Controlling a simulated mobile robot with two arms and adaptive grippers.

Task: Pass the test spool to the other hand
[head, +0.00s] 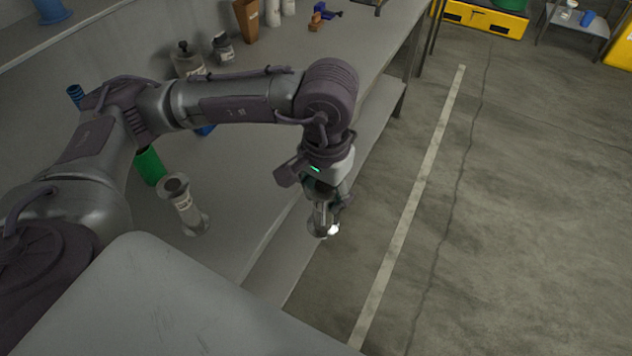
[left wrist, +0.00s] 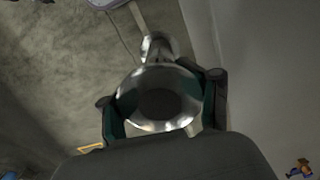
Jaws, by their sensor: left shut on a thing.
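The test spool (head: 322,229) is a shiny metal piece with round flanged ends. My left gripper (head: 326,203) is shut on it and holds it past the bench's front edge, in the air. In the left wrist view the spool (left wrist: 160,98) sits between the two fingers, its near flange facing the camera with a dark round middle. Its narrower body and far end show beyond. My right gripper is in neither view.
A second flanged spool (head: 186,206) with a label stands on the bench (head: 255,165), beside a green cylinder (head: 150,166). Dark bottles (head: 187,60) and a brown container (head: 247,21) stand at the back. The floor (head: 530,200) to the right is clear.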

